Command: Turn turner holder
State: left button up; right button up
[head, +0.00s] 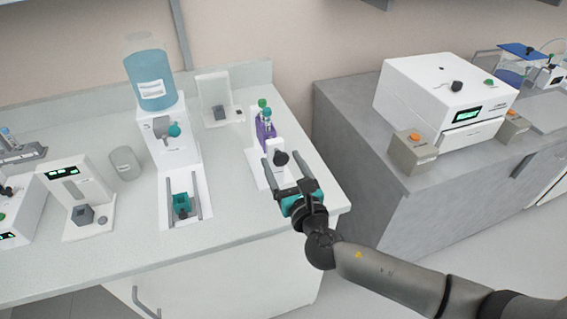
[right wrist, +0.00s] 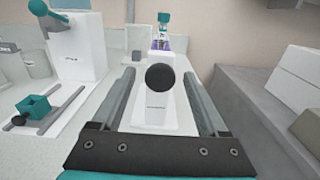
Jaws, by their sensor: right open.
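The turner holder is a white upright stand (head: 275,146) with a round black knob (head: 281,158) on its near face, close to the right end of the counter. A purple tube rack (head: 265,132) with tubes capped in green and teal is behind the stand. My right gripper (head: 284,164) is open, with one finger on each side of the knob. In the right wrist view the knob (right wrist: 160,77) sits centred between the fingertips, with gaps on both sides. The stand's lower part is partly hidden by the gripper. My left gripper is not in view.
A water dispenser (head: 176,135) with a blue bottle stands left of the holder, a teal cube (head: 181,203) in its front tray. A white device (head: 212,98) is behind. A grey bench (head: 340,130) with a white machine (head: 430,95) is at right, across a gap.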

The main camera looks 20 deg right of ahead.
jog(key=shift+c, duration=0.4)
grip_shut()
